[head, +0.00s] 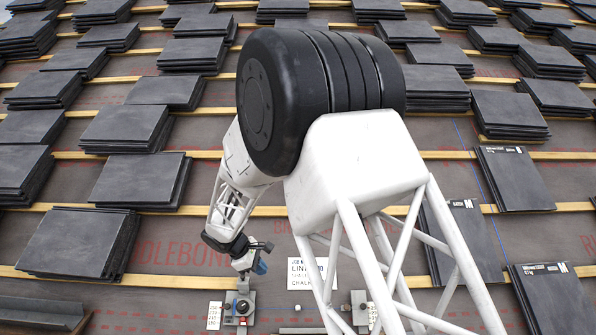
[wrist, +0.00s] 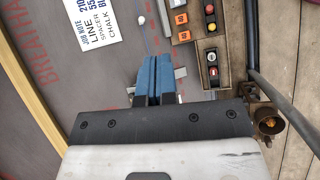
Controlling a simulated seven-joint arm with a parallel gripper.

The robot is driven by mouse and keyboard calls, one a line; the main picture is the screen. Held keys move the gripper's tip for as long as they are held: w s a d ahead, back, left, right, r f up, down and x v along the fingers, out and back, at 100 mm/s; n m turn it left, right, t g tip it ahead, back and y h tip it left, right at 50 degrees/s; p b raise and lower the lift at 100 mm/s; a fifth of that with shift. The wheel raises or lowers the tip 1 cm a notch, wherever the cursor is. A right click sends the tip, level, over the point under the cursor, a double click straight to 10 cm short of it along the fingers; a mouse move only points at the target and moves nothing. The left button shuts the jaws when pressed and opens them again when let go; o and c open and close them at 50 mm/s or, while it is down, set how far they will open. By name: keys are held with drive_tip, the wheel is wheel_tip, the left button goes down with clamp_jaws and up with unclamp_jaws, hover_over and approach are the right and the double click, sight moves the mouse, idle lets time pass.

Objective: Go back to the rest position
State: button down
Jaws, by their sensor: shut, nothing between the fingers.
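My gripper (wrist: 154,80) shows in the wrist view with its two blue fingers together and nothing between them. In the head view my gripper (head: 261,267) hangs low, left of the middle, above the roof near the job note. My arm's large black joint and white links fill the middle of the head view and hide part of the roof behind them. I cannot tell from these frames where the rest position is.
Stacks of dark slates (head: 124,127) lie on wooden battens (head: 240,210) across the roof.

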drive_tip(key=s+d+r+m+g+y, duration=0.1)
drive_tip(key=s+d+r+m+y, duration=0.2)
drive_tip(key=s+d+r+m, duration=1.05)
drive_tip(key=s+d+r+m+y, duration=0.1)
drive_tip(key=s+d, duration=0.4)
drive_tip(key=s, duration=0.5)
drive_tip(key=s+d+r+m+t+y, duration=0.1)
drive_tip(key=s+d+r, duration=0.2)
drive_tip(key=s+d, duration=0.3)
drive_tip(key=s+d+r+m+y, duration=0.1)
drive_tip(key=s+d+r, duration=0.2)
drive_tip(key=s, duration=1.2)
drive_tip(key=d, duration=0.2)
drive_tip(key=shift+s+d+t+y, duration=0.15)
drive_tip(key=shift+d+t+y, duration=0.15)
drive_tip(key=shift+d, duration=0.05)
